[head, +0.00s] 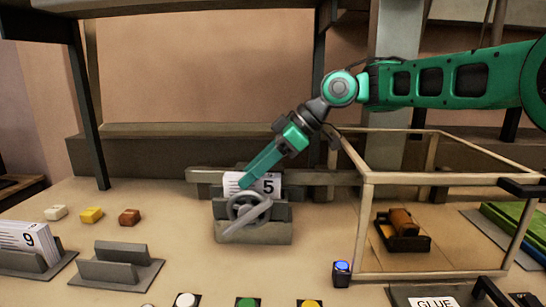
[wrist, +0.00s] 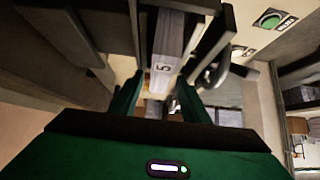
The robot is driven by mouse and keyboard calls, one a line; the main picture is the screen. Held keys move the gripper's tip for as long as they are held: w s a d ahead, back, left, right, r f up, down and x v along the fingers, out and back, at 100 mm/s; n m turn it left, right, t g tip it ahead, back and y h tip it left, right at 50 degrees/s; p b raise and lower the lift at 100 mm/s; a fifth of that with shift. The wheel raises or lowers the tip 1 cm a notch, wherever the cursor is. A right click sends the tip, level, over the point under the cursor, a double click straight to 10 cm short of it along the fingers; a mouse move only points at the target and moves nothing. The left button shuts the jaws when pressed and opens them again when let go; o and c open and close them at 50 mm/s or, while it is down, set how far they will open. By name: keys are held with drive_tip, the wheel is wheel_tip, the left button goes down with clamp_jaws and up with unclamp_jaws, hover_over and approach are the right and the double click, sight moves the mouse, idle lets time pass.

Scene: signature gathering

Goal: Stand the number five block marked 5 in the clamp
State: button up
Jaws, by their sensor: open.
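The number five block (head: 268,187), white with a black 5, stands upright in the clamp (head: 253,232), with its lower part hidden behind the clamp's front jaw and handwheel. In the wrist view the block (wrist: 163,68) lies between the clamp's two dark jaws (wrist: 211,42); a gap shows on at least one side. My gripper (head: 248,182) is at the block's top left in the head view, its green finger overlapping the block. In the wrist view my gripper (wrist: 156,92) has its fingers apart, one on each side of the block's near end. Whether either finger touches it is unclear.
An empty slotted holder (head: 118,268) and a holder with a block marked 9 (head: 28,240) are at left. A framed box (head: 365,225) with a brown roll inside stands at right. A blue button (head: 342,267) and several coloured buttons line the front. A rail runs behind the clamp.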

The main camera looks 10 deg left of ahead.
drive_tip(key=v, duration=1.2)
drive_tip(key=shift+r, duration=0.2)
